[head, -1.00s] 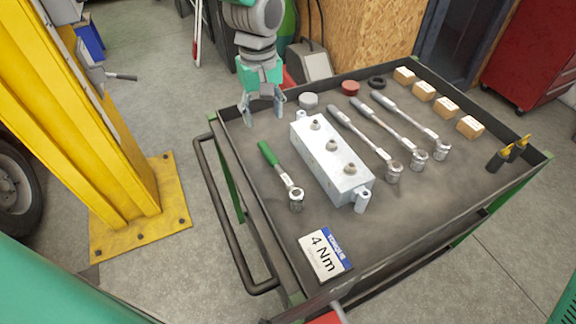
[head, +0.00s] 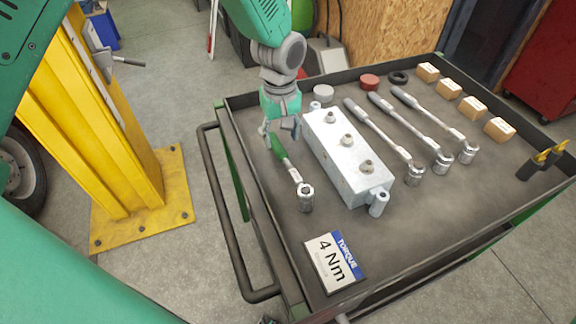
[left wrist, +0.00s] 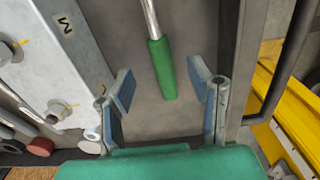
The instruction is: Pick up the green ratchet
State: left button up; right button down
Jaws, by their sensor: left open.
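The green ratchet (head: 290,172) lies on the cart's grey tray, left of the metal block, its green handle toward the back and its metal head toward the front. In the left wrist view its green handle (left wrist: 162,68) points between my fingers. My left gripper (head: 281,135) is over the handle end. In the left wrist view the left gripper (left wrist: 160,93) is open, with the handle end between its two fingertips and no finger visibly touching it. The left gripper hides part of the handle in the head view. My right gripper is not in view.
The metal block (head: 345,160) stands close to the ratchet's right. Several torque wrenches (head: 405,135) lie beyond it. A torque card (head: 334,262) lies in front. The tray has a raised dark rim (head: 246,175), and a yellow post (head: 105,130) stands left of the cart.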

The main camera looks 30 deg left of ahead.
aim_at(283, 153)
pick_arm(q)
jog(key=f, duration=0.3)
jog(key=d+f, duration=0.1)
jog(key=f, duration=0.1)
jog(key=shift+s+f+b, duration=0.1)
jog(key=shift+s+b, duration=0.2)
jog(key=shift+a, duration=0.2)
jog(key=shift+c, duration=1.3)
grip_shut()
